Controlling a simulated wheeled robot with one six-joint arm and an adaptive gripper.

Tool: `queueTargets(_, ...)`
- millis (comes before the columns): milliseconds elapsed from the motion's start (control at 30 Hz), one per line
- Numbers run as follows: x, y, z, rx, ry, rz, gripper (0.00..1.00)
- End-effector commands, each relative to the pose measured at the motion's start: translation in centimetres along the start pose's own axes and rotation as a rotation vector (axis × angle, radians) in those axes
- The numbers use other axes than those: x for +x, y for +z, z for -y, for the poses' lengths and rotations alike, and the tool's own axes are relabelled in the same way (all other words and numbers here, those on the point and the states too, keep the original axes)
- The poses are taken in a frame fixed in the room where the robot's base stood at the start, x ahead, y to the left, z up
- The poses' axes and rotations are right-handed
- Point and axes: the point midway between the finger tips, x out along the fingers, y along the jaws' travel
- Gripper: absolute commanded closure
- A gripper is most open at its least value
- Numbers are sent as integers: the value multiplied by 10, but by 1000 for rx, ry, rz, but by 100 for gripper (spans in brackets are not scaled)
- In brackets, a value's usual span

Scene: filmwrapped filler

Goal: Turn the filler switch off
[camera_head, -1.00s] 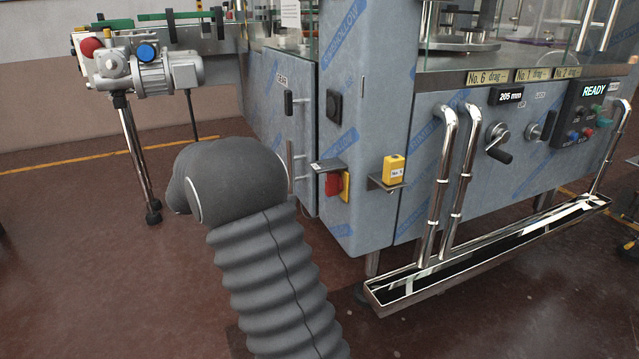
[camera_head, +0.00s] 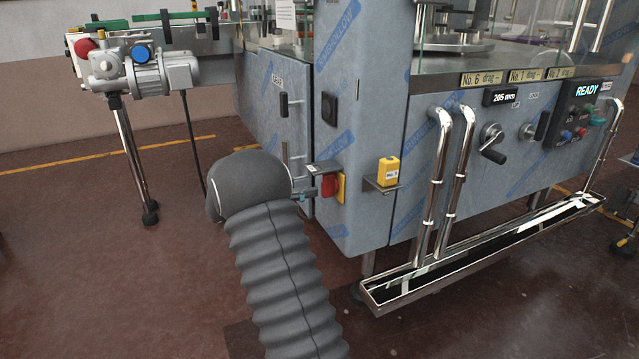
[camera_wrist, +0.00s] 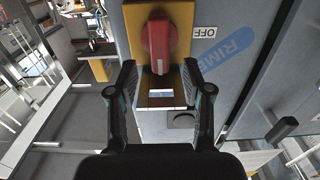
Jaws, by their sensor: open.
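The filler switch is a red rotary knob (camera_head: 329,185) on a yellow plate (camera_head: 342,188), on the side of the wrapped grey cabinet. In the wrist view the red knob (camera_wrist: 158,42) stands out from its yellow plate (camera_wrist: 180,18), with an OFF label (camera_wrist: 204,32) to the right. My gripper (camera_wrist: 158,78) is open, its two fingers apart to the left and right just short of the knob, with nothing between them. In the head view the gripper (camera_head: 306,193) shows partly beside the switch, mostly hidden behind my grey-sleeved arm. Contact with the knob cannot be told.
A small metal ledge (camera_head: 322,167) juts out just above the switch. A yellow block (camera_head: 389,171) sits on a bracket to the right. Chrome pipes (camera_head: 440,185) and a drip tray (camera_head: 480,250) stand farther right. A motor unit (camera_head: 140,70) is at the left. Floor in front is clear.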

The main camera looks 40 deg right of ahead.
Motion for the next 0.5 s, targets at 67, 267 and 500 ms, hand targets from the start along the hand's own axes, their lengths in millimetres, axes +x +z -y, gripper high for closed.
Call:
queueTargets(67,14,-1,-1,-1,3,-1,50)
queueTargets(267,37,0,0,-1,2,-1,50)
queueTargets(500,45,0,0,-1,-1,0,50)
